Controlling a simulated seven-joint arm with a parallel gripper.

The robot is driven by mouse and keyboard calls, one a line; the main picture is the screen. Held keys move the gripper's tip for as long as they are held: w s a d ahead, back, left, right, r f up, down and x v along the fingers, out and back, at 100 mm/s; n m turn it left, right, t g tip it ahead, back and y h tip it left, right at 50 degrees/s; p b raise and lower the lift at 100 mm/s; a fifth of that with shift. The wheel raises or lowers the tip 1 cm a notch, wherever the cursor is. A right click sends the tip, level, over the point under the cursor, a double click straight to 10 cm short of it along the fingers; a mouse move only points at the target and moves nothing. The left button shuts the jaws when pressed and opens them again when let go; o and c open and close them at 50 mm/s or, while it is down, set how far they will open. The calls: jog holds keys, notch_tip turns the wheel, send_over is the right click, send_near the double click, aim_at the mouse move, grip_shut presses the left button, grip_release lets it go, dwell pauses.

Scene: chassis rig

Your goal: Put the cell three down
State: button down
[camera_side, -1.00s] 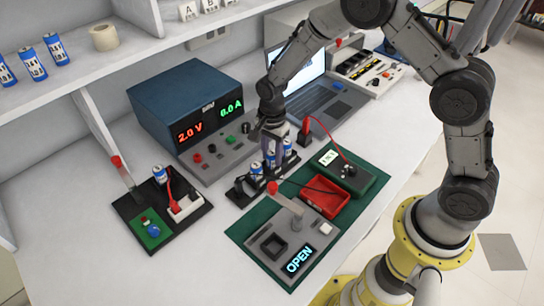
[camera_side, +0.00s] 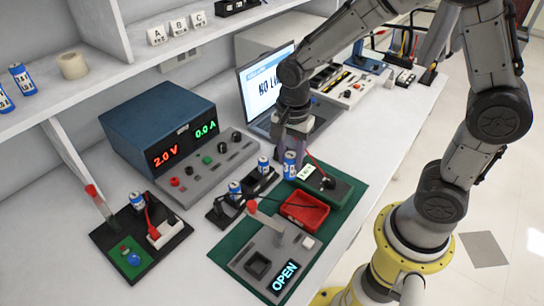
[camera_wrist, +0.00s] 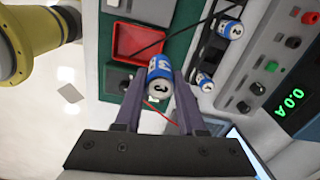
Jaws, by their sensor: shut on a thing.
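A blue and white cell (camera_side: 289,164) is held upright between the fingers of my gripper (camera_side: 290,150).
A red tray (camera_side: 305,210) and a tester with an OPEN display (camera_side: 285,277) are on the green mat. The power supply (camera_side: 160,125) stands left of the rack, the laptop (camera_side: 265,85) behind. A black board (camera_side: 115,237) carries another cell (camera_side: 137,200).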

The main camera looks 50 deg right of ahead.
jog(key=s+d, duration=0.3)
jog(key=s, duration=1.6)
send_over(305, 213)
notch_tip(305, 213, down, 9)
jog(key=shift+f, duration=1.7)
jog(key=shift+f, duration=0.15)
jog(key=c, duration=0.5)
grip_release()
